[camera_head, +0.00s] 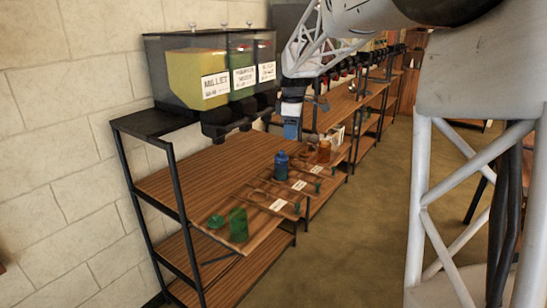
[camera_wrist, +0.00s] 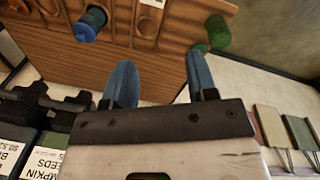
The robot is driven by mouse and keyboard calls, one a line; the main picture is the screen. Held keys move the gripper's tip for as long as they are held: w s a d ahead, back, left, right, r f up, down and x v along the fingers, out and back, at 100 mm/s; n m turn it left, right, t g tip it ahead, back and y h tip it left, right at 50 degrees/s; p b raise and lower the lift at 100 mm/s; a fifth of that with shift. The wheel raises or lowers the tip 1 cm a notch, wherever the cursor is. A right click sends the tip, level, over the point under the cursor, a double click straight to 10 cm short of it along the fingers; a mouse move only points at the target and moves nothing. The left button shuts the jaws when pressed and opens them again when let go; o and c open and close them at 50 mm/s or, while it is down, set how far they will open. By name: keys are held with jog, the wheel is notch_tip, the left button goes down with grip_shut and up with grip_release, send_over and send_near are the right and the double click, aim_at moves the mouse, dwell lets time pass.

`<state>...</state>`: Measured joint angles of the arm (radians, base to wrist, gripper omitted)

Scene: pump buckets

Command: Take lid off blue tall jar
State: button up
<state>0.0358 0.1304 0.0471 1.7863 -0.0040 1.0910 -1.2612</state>
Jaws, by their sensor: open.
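The blue tall jar (camera_head: 281,165) stands upright on the wooden shelf with its lid (camera_head: 281,153) on top. In the wrist view the blue jar (camera_wrist: 90,24) shows at the upper left, beyond my left finger. My gripper (camera_head: 291,131) hangs above the jar, apart from it. In the wrist view my gripper (camera_wrist: 159,65) has its two blue fingers spread with nothing between them.
A green jar (camera_head: 239,226) stands nearer on the shelf, with a green lid (camera_head: 216,221) lying beside it. An amber jar (camera_head: 324,152) stands farther along. Food dispensers (camera_head: 200,75) stand on the upper shelf at left. White labels line the shelf front.

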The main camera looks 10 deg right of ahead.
jog(key=w+d+f+n, duration=0.1)
jog(key=w+f+n, duration=0.35)
jog(key=w, duration=0.95)
jog(key=n+g, duration=0.1)
jog(key=n, duration=0.3)
send_over(281, 151)
notch_tip(281, 151, down, 8)
jog(key=shift+d+f, duration=0.1)
jog(key=shift+f, duration=0.05)
jog(key=shift+f, duration=0.15)
jog(key=shift+f, duration=1.2)
jog(key=shift+f, duration=0.15)
jog(key=shift+w+f, duration=0.1)
jog(key=shift+f, duration=2.35)
jog(key=shift+c, duration=0.3)
